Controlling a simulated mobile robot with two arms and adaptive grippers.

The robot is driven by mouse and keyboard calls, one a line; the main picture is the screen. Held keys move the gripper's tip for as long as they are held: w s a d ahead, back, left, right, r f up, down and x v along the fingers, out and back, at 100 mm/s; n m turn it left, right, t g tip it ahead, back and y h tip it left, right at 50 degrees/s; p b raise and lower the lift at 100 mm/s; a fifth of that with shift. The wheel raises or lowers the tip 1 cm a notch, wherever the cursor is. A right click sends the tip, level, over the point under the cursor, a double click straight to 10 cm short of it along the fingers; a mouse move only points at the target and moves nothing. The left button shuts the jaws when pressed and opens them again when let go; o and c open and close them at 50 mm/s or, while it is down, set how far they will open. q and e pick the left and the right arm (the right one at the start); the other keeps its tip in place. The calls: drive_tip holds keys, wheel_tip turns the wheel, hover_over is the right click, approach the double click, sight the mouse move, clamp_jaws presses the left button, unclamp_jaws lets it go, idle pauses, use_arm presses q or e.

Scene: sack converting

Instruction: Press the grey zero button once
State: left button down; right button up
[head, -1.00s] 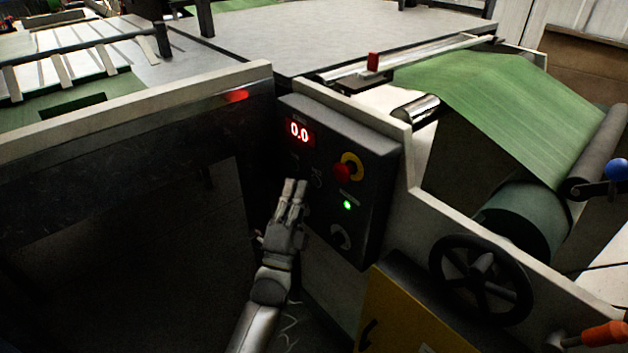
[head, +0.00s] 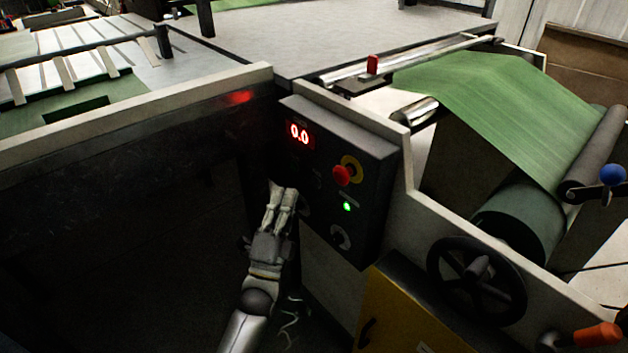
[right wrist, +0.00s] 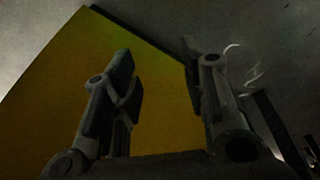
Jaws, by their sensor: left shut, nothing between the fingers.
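The dark control box (head: 368,225) stands on the machine's side in the head view. Its red display (head: 299,133) reads 0.0. The grey zero button cannot be made out clearly on the dark panel face. My left gripper (head: 282,191) is shut and empty, its fingertips pointing up at the panel's lower left edge, below the display. It covers part of the panel there, and I cannot tell whether it touches. My right gripper (right wrist: 158,60) shows in the right wrist view, open, with nothing between its fingers.
The panel also carries a red stop button (head: 342,175) on a yellow ring, a lit green lamp (head: 347,207) and a knob (head: 340,237). A black handwheel (head: 478,280) and a yellow cover (head: 400,318) are below right. Green web (head: 510,105) runs at right.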

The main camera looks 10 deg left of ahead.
use_arm(q)
drive_tip(key=shift+s+a+p, duration=0.3)
drive_tip(key=shift+s+a, duration=0.25)
drive_tip(key=shift+s, duration=0.15)
use_arm(e)
drive_tip(key=shift+s+f, duration=0.3)
drive_tip(key=shift+f, duration=0.35)
drive_tip(key=shift+s+f, duration=0.25)
drive_tip(key=shift+f, duration=0.35)
